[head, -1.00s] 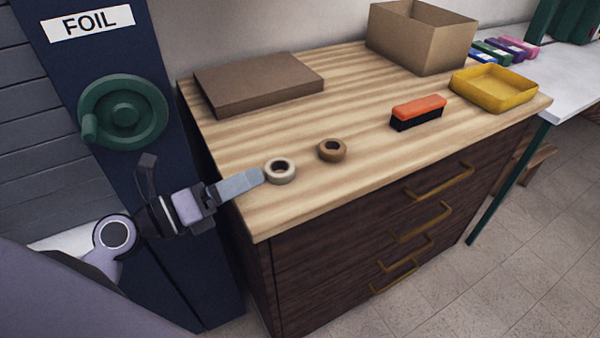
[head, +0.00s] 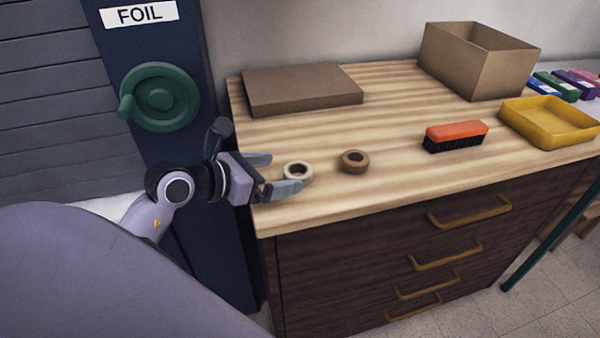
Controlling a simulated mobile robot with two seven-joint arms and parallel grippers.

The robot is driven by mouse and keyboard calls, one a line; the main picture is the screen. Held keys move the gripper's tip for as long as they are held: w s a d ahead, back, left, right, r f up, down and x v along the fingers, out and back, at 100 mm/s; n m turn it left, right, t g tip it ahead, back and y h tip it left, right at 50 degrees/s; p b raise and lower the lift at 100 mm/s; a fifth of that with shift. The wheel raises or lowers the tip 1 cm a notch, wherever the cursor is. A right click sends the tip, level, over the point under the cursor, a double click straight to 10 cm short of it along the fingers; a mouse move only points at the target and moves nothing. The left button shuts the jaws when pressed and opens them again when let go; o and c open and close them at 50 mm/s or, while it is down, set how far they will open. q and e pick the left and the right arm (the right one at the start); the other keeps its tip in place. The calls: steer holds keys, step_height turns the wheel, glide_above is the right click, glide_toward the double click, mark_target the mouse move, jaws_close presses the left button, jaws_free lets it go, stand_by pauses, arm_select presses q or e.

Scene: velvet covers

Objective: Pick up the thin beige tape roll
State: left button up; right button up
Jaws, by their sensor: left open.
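The thin beige tape roll (head: 308,173) lies flat near the left end of the wooden top of the drawer cabinet. My left gripper (head: 284,173) is open and low over the cabinet's left edge, pointing right. One finger is on the far side, left of the roll, and the other is on the near side, its tip close to the roll's front. The roll is at the mouth between the fingertips; whether either finger touches it I cannot tell. A brown tape roll (head: 364,161) lies a little to the right, apart. My right gripper is not in view.
A flat brown box (head: 302,87) lies behind the rolls. An orange-topped brush (head: 456,132), a yellow tray (head: 590,137) and an open cardboard box (head: 460,66) are farther right. The wooden top (head: 390,118) is clear between them. A green crank wheel (head: 160,97) stands left.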

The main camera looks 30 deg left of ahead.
mark_target(295, 171)
arm_select(q)
steer(key=x, duration=0.5)
steer(key=shift+w+a+f, duration=0.1)
steer(key=c, duration=1.1)
